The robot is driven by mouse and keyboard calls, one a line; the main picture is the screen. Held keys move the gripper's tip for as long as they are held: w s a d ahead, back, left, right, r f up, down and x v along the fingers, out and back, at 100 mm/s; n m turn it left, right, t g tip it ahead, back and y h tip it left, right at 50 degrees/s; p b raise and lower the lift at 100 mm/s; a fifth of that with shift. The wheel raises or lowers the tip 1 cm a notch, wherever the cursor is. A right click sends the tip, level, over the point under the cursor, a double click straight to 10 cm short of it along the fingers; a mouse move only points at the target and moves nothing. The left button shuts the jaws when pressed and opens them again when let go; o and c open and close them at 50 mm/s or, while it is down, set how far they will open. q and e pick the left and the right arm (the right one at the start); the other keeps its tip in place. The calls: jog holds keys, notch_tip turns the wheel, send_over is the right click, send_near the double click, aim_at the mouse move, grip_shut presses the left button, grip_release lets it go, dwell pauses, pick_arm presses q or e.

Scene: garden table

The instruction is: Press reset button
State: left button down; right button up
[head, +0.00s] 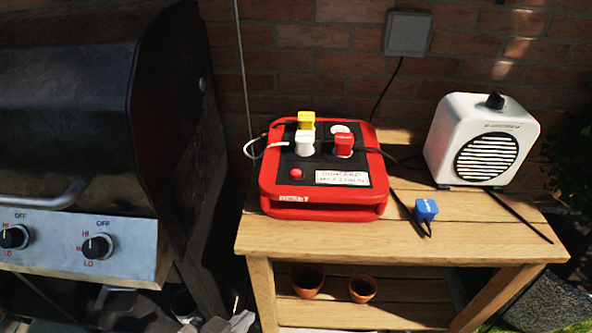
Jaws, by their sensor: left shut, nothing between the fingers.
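A red power box (325,207) with a black top panel sits on the wooden table. The small round red reset button (296,173) is on the front left of the panel, with a white "RESET" label (293,198) on the red rim below it. A yellow plug (306,120), a white plug (304,142) and a red plug (344,145) are in its sockets. My left gripper (225,323) shows only in small part at the bottom edge, low and left of the table, shut and empty, well away from the button. My right gripper is not in view.
A blue plug (426,209) lies loose on the table (470,245), right of the box. A white speaker-like heater (485,140) stands at the back right. A black grill (70,110) stands close on the left. Two clay pots (362,289) are on the lower shelf.

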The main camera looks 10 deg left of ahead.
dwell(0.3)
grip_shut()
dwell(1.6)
